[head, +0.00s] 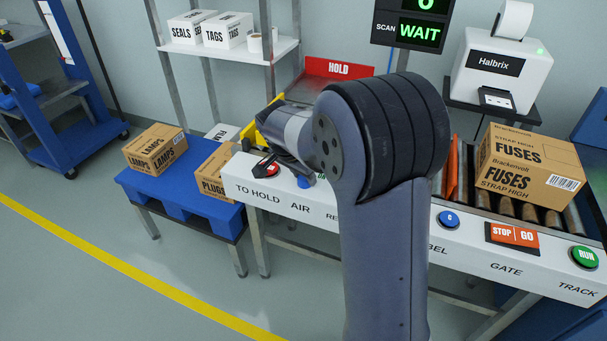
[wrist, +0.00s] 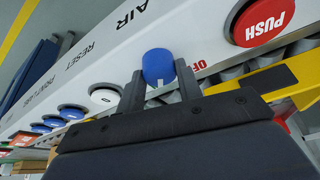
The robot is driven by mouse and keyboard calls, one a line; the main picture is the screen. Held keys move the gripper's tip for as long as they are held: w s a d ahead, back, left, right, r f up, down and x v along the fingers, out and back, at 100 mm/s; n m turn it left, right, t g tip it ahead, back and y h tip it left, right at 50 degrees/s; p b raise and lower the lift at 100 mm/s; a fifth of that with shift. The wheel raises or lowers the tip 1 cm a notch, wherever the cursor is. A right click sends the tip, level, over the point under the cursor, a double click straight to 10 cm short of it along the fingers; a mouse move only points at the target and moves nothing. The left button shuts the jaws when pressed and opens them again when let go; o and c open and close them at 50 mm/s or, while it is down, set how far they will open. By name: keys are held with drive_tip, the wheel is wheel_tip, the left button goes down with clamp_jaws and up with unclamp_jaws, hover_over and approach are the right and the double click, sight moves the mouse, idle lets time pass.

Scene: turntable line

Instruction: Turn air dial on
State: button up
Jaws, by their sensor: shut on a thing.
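The air dial is a round blue knob (wrist: 159,64) with a white mark on its lower side in the wrist view. It sits on the white panel by the printed word AIR. My gripper (wrist: 160,80) has one finger on each side of the knob and is shut on it. Red lettering starting OF shows just right of the knob; the right finger partly covers that area. In the head view a bit of the blue dial (head: 306,181) shows above AIR, and my arm hides most of the gripper.
A red PUSH button (wrist: 263,21) is close to the right of the dial, and a white reset button (wrist: 104,97) to the left. A fuses carton (head: 529,168) stands on the rollers. A display (head: 420,32) reads WAIT. Cartons sit on a blue table (head: 185,196).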

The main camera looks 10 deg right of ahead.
drive_tip(key=o, duration=1)
drive_tip(key=p+v, duration=0.2)
drive_tip(key=v, duration=0.8)
drive_tip(key=shift+r, duration=0.35)
drive_tip(key=shift+s, duration=0.1)
drive_tip(key=b+x, duration=0.2)
drive_tip(key=x, duration=0.9)
drive_tip(key=shift+a, duration=0.1)
drive_tip(key=shift+r+n, duration=0.1)
drive_tip(key=shift+n, duration=0.2)
